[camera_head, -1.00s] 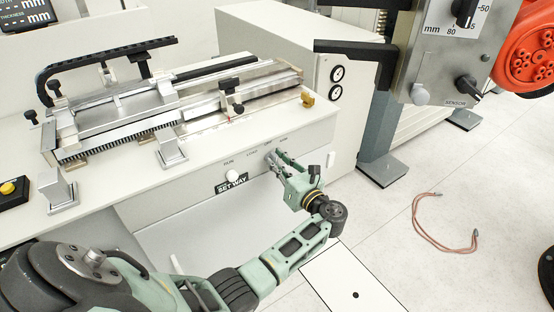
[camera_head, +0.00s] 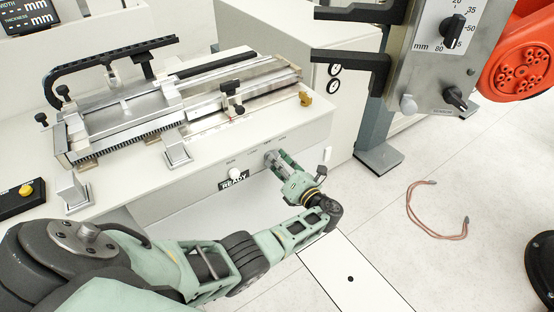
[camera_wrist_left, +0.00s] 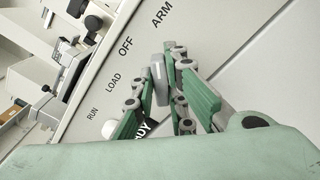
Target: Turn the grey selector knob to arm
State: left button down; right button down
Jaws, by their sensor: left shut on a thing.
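The grey selector knob (camera_wrist_left: 158,82) sits on the sloping front panel, between the fingers of my left gripper (camera_wrist_left: 163,85). The gripper is shut on it. The knob's long side points roughly toward the printed word ARM (camera_wrist_left: 162,14), with OFF, LOAD and RUN to the left. In the head view my left gripper (camera_head: 277,161) reaches the panel from below right and largely hides the knob. My right gripper is not in view.
A white round knob (camera_head: 235,174) and a small display reading READY (camera_head: 234,183) are left of the gripper. A clamp fixture (camera_head: 150,110) lies on the bench above. A grey machine panel (camera_head: 432,60) stands right. A reddish cable (camera_head: 436,220) lies on the floor.

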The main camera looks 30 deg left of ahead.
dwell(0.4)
pick_arm(q)
jog(key=c, duration=1.8)
grip_release()
jog(key=shift+o, duration=0.2)
jog(key=v, duration=1.2)
